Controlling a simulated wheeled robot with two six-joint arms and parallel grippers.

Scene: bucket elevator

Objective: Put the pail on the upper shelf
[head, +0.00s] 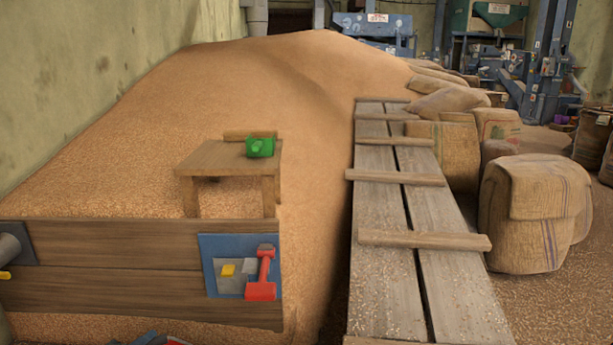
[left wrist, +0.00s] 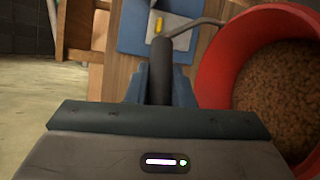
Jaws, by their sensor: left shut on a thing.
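A red pail (left wrist: 216,75) filled with brown grain is at the right of the left wrist view, partly cut off by the frame. Its wire bail runs to a dark grip (left wrist: 161,60). My left gripper (left wrist: 160,90) is shut on that grip, beside the pail in the picture. In the head view, only small blue and red bits show at the bottom edge, and I cannot tell what they are. A small wooden table-like stand (head: 213,158) rises behind the board wall, with a green object (head: 260,147) on it. I cannot tell which surface is the upper shelf. My right gripper is not in view.
A board wall (head: 110,245) carries a blue panel (head: 215,245) with a red lever (head: 262,275) and a yellow switch (head: 228,269). A grain heap (head: 280,80) lies behind. A plank walkway (head: 385,220) and sacks (head: 525,215) are at the right.

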